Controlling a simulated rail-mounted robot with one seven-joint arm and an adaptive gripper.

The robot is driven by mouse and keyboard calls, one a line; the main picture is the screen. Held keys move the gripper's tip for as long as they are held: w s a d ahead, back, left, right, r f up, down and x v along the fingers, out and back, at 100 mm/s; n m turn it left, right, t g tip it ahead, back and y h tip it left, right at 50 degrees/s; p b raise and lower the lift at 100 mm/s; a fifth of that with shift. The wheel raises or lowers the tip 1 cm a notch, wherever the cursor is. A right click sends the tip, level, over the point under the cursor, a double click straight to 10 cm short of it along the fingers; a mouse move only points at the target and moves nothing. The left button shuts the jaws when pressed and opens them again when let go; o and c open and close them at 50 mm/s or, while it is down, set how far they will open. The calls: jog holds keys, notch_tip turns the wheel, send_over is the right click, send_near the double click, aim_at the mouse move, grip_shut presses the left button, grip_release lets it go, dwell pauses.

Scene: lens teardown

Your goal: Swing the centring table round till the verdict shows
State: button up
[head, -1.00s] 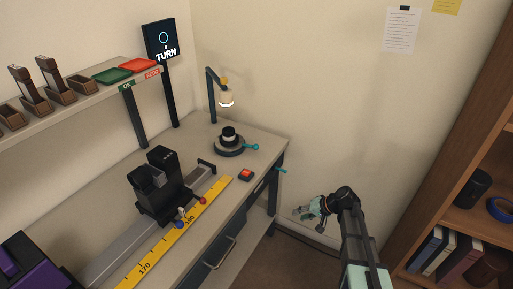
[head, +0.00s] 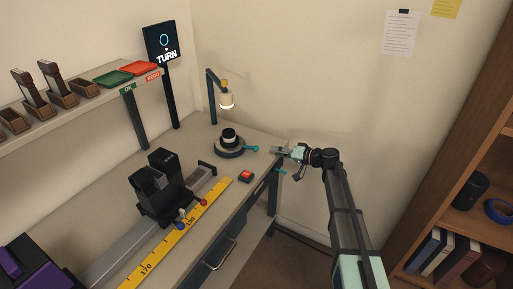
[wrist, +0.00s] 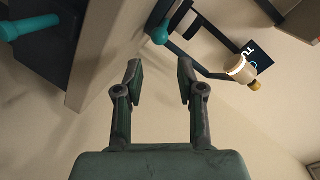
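The centring table (head: 229,152) is a dark round disc near the bench's far right corner, with a black and white lens piece (head: 229,136) on top. Its teal-knobbed handle (head: 252,148) points right. In the wrist view the teal knob (wrist: 160,36) shows beyond the fingers. The display (head: 162,43) shows a ring, a dot and the word TURN. My gripper (head: 280,150) is at the bench's right edge, to the right of the knob and apart from it. In the wrist view my gripper (wrist: 160,82) has its fingers apart with nothing between them.
A lamp (head: 226,99) stands behind the table. A red button box (head: 246,176) sits in front of it. A second teal handle (head: 281,171) sticks out below the bench edge. Green (head: 113,78) and red (head: 139,68) trays lie on the shelf. A bookcase (head: 455,200) stands at right.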

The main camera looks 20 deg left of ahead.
aim_at(256, 148)
jog(key=p+x, duration=0.2)
jog(key=x, duration=0.9)
grip_shut()
